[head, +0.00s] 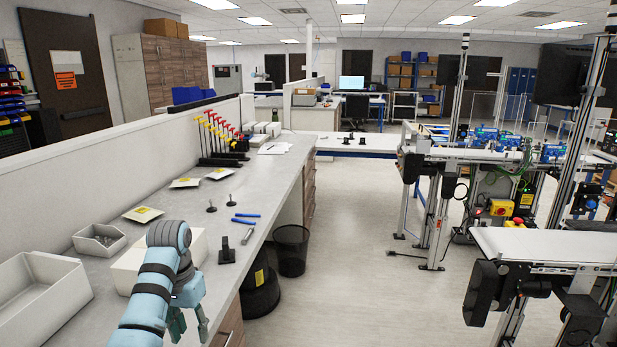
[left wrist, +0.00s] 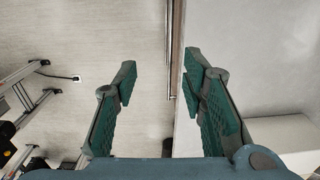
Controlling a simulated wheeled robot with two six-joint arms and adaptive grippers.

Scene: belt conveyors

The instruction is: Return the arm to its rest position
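My left arm (head: 152,290) comes in from the bottom left in the head view, bent over the grey workbench. My left gripper (head: 189,326) hangs downward near the bench's front edge. In the left wrist view, the left gripper (left wrist: 160,78) has its two green-padded fingers spread apart with nothing between them. Below it show the floor and the bench edge. My right arm and right gripper are not in view.
A white box (head: 128,272) stands beside my left arm, partly hidden by it. A large open bin (head: 42,300) and a small tray (head: 99,236) are at left. A black holder (head: 227,252) is right of the arm. A wire bin (head: 291,250) stands below; the aisle (head: 365,250) is clear.

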